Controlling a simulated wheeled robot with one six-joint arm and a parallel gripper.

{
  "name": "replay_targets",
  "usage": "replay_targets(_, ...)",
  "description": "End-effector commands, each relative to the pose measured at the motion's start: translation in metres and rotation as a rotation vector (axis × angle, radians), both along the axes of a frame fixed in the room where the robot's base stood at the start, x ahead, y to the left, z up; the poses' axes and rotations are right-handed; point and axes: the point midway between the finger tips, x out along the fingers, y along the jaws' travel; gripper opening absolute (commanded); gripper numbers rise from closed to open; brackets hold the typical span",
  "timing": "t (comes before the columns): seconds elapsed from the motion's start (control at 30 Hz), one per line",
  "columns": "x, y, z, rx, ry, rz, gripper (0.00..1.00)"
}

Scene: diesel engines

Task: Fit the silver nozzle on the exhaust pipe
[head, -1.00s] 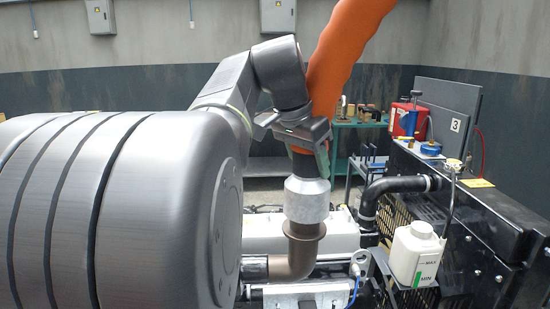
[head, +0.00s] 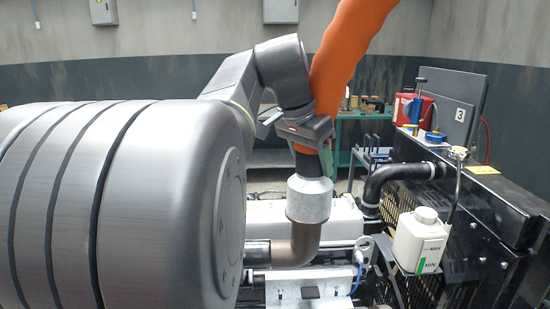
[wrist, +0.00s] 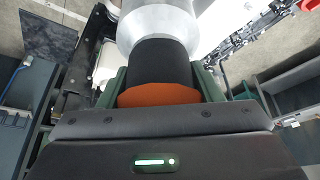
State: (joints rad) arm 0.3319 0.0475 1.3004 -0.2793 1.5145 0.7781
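The silver nozzle (head: 309,199) hangs mouth down at the end of the orange hose (head: 345,60), below a black neck. The brown exhaust pipe (head: 295,247) bends upward directly beneath it. The nozzle's lower rim is around or right at the pipe's top, and the pipe's flange is hidden. My gripper (wrist: 163,92) has its green fingers on both sides of the hose end at the black neck (wrist: 158,68), shut on it. The nozzle also shows at the top of the wrist view (wrist: 158,25); the pipe is hidden there.
A white MAX/MIN bottle (head: 420,240) and a black bent hose (head: 385,180) stand right of the pipe. The black engine housing (head: 500,215) fills the right. A green workbench (head: 362,130) with tools is behind.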

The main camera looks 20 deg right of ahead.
Motion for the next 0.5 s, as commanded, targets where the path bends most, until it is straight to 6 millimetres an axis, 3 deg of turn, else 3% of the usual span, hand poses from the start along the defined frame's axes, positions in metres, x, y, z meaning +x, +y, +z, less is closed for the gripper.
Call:
replay_targets(0.03,0.0,0.0,0.0004,-0.001,0.0,0.0,0.69)
replay_targets(0.1,0.0,0.0,0.0003,0.0,0.0,0.0,0.81)
replay_targets(0.5,-0.0007,0.0029,0.0077,-0.001,-0.001,0.0,0.81)
